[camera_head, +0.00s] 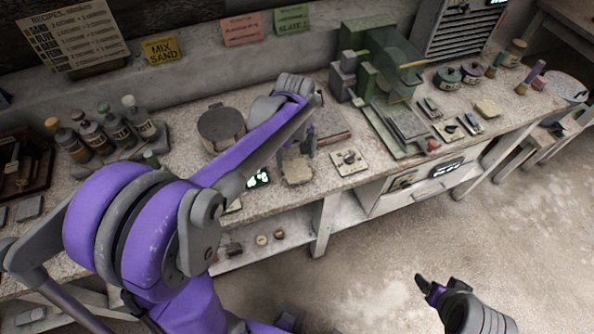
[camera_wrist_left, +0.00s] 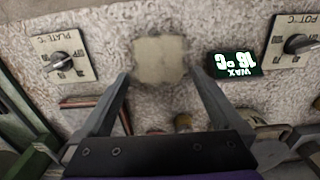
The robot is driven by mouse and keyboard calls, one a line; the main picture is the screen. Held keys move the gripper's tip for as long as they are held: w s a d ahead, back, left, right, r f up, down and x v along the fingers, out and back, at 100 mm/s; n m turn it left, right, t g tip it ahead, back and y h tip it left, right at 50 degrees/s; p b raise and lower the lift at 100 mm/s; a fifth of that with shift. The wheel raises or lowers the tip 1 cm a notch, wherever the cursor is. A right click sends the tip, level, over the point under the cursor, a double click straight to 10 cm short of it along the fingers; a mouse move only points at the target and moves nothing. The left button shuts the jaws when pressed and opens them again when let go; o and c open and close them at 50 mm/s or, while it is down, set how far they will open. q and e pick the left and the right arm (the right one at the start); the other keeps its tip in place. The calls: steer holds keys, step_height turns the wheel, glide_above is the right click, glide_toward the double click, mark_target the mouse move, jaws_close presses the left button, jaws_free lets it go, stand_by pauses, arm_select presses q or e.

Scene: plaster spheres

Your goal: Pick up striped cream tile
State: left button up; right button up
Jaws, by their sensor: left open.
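A cream, rough-edged tile (camera_head: 297,170) lies flat at the bench's front edge, just below my left gripper (camera_head: 297,146). In the left wrist view the tile (camera_wrist_left: 160,58) lies beyond and between the open fingertips (camera_wrist_left: 162,76), with nothing between the fingers. Its stripes cannot be made out. Another small cream piece (camera_head: 487,108) lies farther right on the bench; its pattern is too small to tell. My right gripper (camera_head: 437,290) is low at the right, away from the bench, and its opening is unclear.
A dial plate (camera_head: 349,161) is right of the tile, and a lit wax display (camera_wrist_left: 236,64) is on its other side. A round grey pot (camera_head: 221,127) and a green machine (camera_head: 375,75) stand behind. Bottles (camera_head: 115,125) stand left.

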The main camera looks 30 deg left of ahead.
mark_target(296, 170)
arm_select(q)
step_height(296, 170, down, 5)
steer(key=shift+s+d+f, duration=0.1)
steer(key=shift+d, duration=0.05)
